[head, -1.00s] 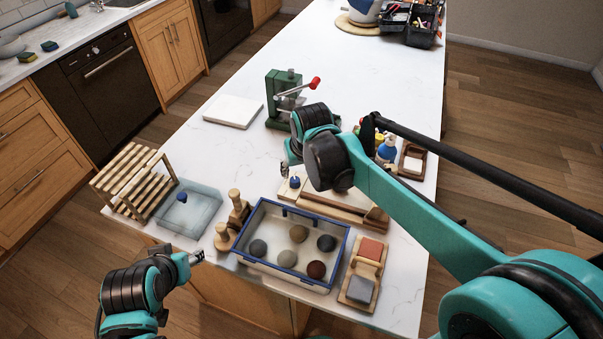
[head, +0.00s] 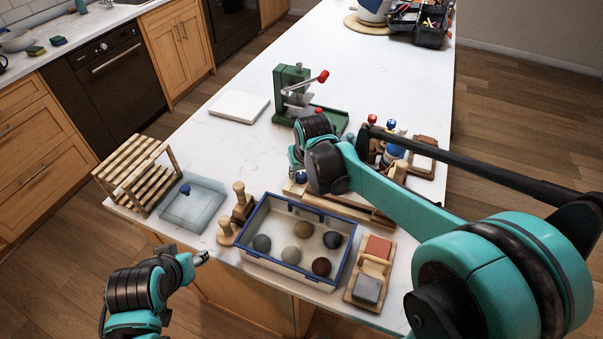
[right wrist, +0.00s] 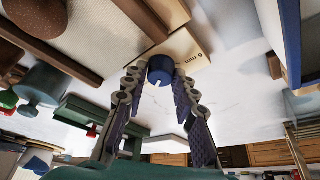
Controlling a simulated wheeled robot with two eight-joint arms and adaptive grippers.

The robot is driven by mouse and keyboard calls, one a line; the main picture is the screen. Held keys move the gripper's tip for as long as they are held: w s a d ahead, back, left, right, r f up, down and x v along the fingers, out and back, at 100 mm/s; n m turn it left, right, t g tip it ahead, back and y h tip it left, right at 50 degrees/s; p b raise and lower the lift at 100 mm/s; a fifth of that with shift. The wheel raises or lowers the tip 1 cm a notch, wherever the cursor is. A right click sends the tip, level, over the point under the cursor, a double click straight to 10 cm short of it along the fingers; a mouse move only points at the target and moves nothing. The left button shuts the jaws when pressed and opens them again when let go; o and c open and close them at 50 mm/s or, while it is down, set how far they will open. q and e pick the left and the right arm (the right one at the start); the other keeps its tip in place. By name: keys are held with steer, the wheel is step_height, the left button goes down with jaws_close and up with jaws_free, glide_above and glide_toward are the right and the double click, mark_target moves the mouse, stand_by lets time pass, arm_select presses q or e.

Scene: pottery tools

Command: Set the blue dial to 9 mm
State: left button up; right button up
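The blue dial (right wrist: 160,70) sits on a pale wooden board marked "6 mm" (right wrist: 194,46) in the right wrist view. A small white mark shows on the dial's edge. In the head view the dial (head: 300,177) is partly hidden by my right gripper (head: 296,172). That gripper also shows in the right wrist view (right wrist: 160,82), its fingers open with a tip on either side of the dial. I cannot tell whether the tips touch it. My left gripper (head: 201,258) hangs off the counter's near edge; its finger opening is too small to tell.
A blue-rimmed tray (head: 250,258) of several clay balls lies in front of the board. Wooden stamps (head: 227,232), a glassy basin (head: 190,214) and a slatted rack (head: 128,170) are left of it. A green press (head: 290,92) stands behind. The counter's far middle is clear.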

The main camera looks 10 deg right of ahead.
jaws_close()
steer(key=n+y+p, duration=0.1)
steer(key=n, duration=0.1)
steer(key=n+p, duration=0.1)
steer(key=n, duration=0.1)
steer(key=shift+d+r+n+g+y, duration=0.1)
steer(key=shift+d+n+g+y, duration=0.05)
steer(key=shift+n+g+y, duration=0.2)
steer(key=n, duration=0.2)
steer(key=n+g+y+p, duration=0.1)
steer(key=n, duration=0.1)
steer(key=shift+w+y, duration=0.1)
steer(key=shift+y, duration=0.15)
steer(key=shift+n+g+y+p, duration=0.3)
steer(key=shift+n+g+p, duration=0.05)
steer(key=shift+n, duration=1.2)
